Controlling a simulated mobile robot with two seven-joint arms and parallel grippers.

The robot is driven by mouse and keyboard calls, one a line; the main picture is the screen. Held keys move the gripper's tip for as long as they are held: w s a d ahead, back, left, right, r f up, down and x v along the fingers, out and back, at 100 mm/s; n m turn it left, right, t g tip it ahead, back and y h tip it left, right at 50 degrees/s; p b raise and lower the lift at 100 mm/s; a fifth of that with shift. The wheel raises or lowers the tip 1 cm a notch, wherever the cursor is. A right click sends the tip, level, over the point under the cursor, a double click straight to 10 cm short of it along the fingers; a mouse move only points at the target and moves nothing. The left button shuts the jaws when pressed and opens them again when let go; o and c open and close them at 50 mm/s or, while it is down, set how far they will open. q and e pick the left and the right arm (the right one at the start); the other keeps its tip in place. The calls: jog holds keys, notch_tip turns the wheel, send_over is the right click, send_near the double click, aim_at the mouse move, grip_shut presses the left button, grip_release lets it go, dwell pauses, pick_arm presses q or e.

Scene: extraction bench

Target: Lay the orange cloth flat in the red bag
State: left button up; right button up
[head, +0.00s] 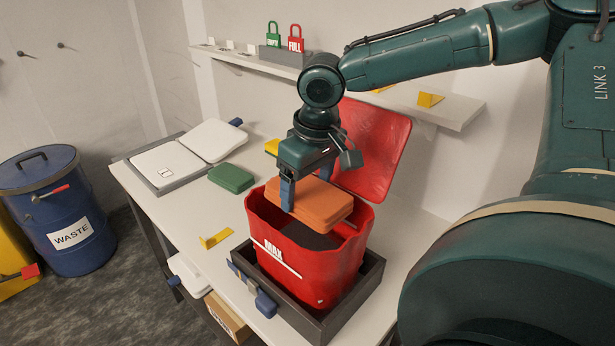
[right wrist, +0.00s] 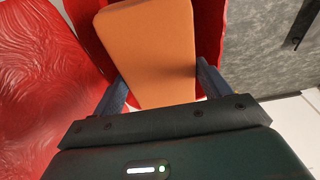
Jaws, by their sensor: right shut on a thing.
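The red bag (head: 272,258) stands open in a dark tray on the bench, its red lid (head: 372,150) tilted back behind it. The orange cloth (head: 318,203) is a folded, pad-like block at the bag's mouth, above the dark inside. My right gripper (head: 305,191) is over the bag, shut on the cloth, with its blue fingers on either side. In the right wrist view the cloth (right wrist: 150,50) lies between the two fingers (right wrist: 160,88), with red bag walls around it. How far the cloth is below the rim is hard to tell. My left gripper is not in view.
A green cloth (head: 232,178) lies on the bench left of the bag. The dark tray (head: 365,285) surrounds the bag. A shelf (head: 450,108) runs behind. A blue waste drum (head: 60,225) stands on the floor.

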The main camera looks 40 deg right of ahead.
jog(key=shift+f, duration=0.7)
jog(key=o, duration=1)
jog(key=shift+o, duration=0.2)
notch_tip(320, 180, up, 13)
jog(key=s, duration=0.2)
jog(key=shift+d, duration=0.1)
